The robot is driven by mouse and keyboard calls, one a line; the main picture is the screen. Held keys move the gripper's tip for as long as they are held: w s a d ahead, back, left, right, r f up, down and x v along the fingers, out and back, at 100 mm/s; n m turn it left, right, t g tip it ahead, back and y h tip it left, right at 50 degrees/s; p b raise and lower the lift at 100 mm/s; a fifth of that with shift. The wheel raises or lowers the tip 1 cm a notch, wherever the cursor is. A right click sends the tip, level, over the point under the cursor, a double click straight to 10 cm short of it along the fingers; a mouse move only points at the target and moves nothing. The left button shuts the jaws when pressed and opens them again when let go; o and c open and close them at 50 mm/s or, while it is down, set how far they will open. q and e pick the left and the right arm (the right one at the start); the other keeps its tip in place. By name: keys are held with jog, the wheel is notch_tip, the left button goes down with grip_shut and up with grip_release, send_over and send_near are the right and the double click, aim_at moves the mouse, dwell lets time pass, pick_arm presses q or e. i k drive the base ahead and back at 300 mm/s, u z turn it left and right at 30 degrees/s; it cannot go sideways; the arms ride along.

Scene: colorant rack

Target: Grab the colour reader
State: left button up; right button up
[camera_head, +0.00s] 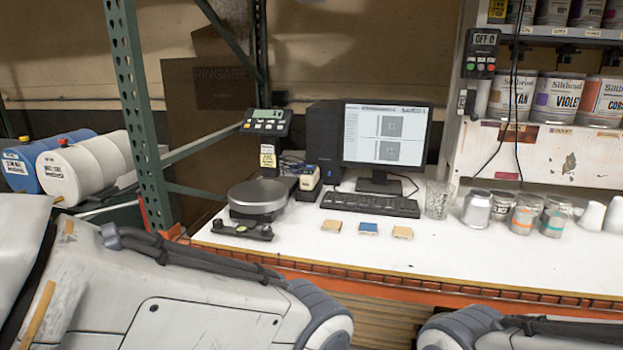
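A small upright white device with a yellowish patch (309,180) stands on the white bench between the scale and the keyboard. It looks like the colour reader, but it is too small to be certain. Its lower part sits against or in a dark base, and I cannot tell which. My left arm fills the lower left and part of my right arm shows at the lower right. Neither gripper is in view.
A round-plate scale (258,197) stands left on the bench (330,258). A monitor (386,135), keyboard (370,204), small sample blocks (368,228), a glass of clear bits (437,199) and several cans (477,209) stand rightward. A green rack post (137,100) rises at left. The bench front is clear.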

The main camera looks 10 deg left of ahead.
aim_at(309, 178)
jog(key=u, duration=0.2)
jog(key=i, duration=0.45)
jog(key=u, duration=0.65)
jog(key=i, duration=1.25)
jog(key=u, duration=0.15)
